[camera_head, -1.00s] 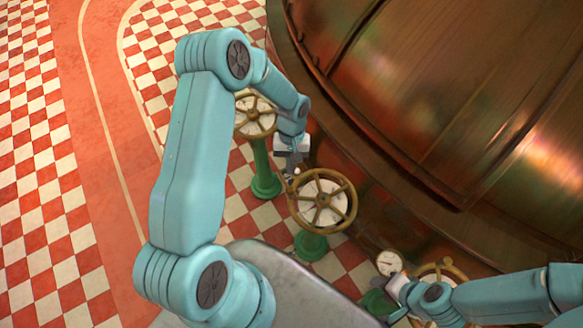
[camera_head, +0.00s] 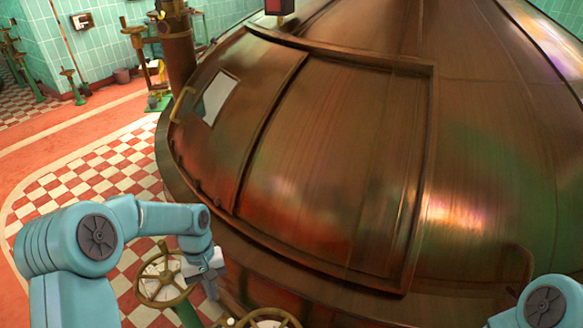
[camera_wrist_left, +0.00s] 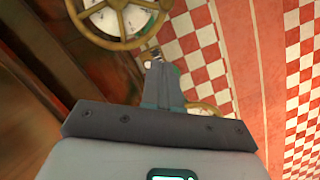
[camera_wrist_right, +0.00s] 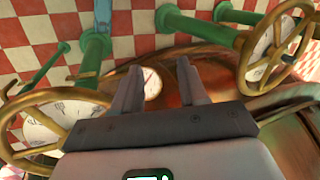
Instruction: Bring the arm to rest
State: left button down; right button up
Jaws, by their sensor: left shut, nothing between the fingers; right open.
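My left arm bends in from the lower left in the head view. My left gripper (camera_head: 211,287) points down, its fingers together and empty, beside a brass handwheel (camera_head: 163,278) and in front of the copper kettle (camera_head: 330,150). In the right wrist view my right gripper (camera_wrist_right: 158,80) is open, with nothing held; a small round gauge (camera_wrist_right: 153,84) shows between the fingers.
Another handwheel (camera_head: 268,319) is partly cut off at the bottom of the head view. Handwheels stand left (camera_wrist_right: 45,147) and right (camera_wrist_right: 262,62) of the right gripper. Green posts (camera_wrist_right: 92,62) rise nearby. The checkered floor (camera_head: 95,182) left of the kettle is open.

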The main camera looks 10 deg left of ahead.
pick_arm(q)
jog(key=s+d+f+m+t+h, duration=0.2)
jog(key=s+d+f+m+t, duration=0.1)
jog(key=s+d+f, duration=1)
jog(key=s+d+m, duration=0.1)
jog(key=s+d, duration=0.1)
jog(key=d, duration=0.1)
jog(key=shift+s+d+m, duration=0.2)
jog(key=shift+s+m, duration=0.2)
jog(key=shift+w+d+f, duration=0.1)
jog(key=shift+d, duration=0.1)
